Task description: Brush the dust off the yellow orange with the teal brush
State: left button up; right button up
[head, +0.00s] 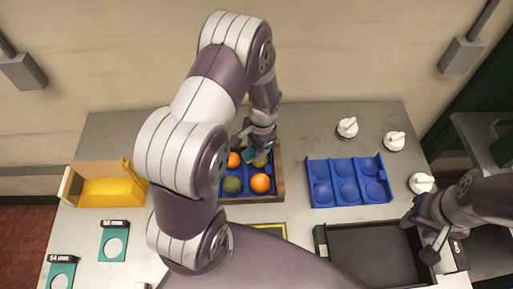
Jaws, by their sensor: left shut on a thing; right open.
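My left gripper points down over the crate's back right part and is shut on a small teal thing, likely the teal brush (249,154). I cannot tell if its bristles touch the yellow orange. My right gripper (424,232) is open and empty at the black tray's right side.
A blue tray with round hollows (348,158) lies right of the crate. A black tray (372,226) lies at the front right. White knob-like things (347,127) stand at the back right. A yellow bin (98,170) and teal ring gauges (113,245) are on the left.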

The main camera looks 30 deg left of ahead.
pick_arm(q)
jog(key=shift+w+d, duration=0.3)
jog(key=shift+w, duration=0.2)
jog(key=shift+w+d, duration=0.25)
jog(key=shift+w, duration=0.25)
jog(key=shift+s+a+r+p, duration=0.15)
jog(key=shift+s+a+p, duration=0.35)
jog(key=shift+s, duration=0.45)
jog(key=shift+s+a, duration=0.2)
jog(key=shift+s, duration=0.1)
jog(key=shift+w+d+b, duration=0.15)
jog(key=shift+w+d, duration=0.2)
jog(key=shift+w, duration=0.25)
jog(key=shift+w+d+b, duration=0.15)
jog(key=shift+w+d, duration=0.15)
jog(key=shift+w, duration=0.3)
jog(key=shift+s, duration=0.1)
jog(key=shift+s+a+p, duration=0.2)
jog(key=shift+s+a, duration=0.15)
jog(key=shift+s, duration=0.2)
jog(key=shift+s+a+p, duration=0.2)
jog(key=shift+s+a, duration=0.1)
jog(key=shift+s, duration=0.25)
jog(key=shift+w+d, duration=0.35)
jog(key=shift+w, duration=0.3)
